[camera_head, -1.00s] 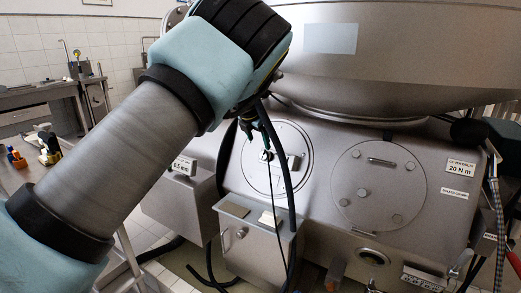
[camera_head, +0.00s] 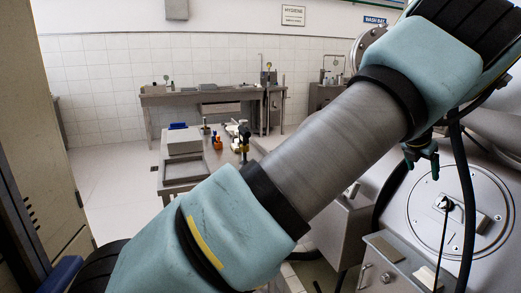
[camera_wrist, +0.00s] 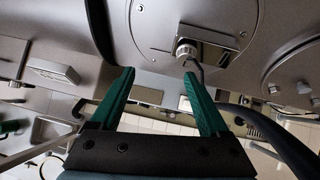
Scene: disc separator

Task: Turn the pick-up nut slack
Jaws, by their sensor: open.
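A small knurled pick-up nut (camera_head: 445,203) with a thin cable hanging from it sits on a round cover plate (camera_head: 425,222) on the machine's front. It also shows in the wrist view (camera_wrist: 186,50), beside a rectangular block (camera_wrist: 212,37), with the cable bending down from it. My gripper (camera_head: 421,160) is above and left of the nut in the head view. In the wrist view my gripper (camera_wrist: 158,76) has its two green fingers wide apart, with nothing between them. The nut lies beyond the right fingertip, apart from it as far as I can tell.
A thick black hose (camera_head: 464,180) runs down in front of the plate, close to my gripper. A metal box (camera_head: 385,268) juts out below. A side table (camera_head: 187,185) and back bench (camera_head: 205,97) stand left; open floor (camera_head: 105,185) lies there.

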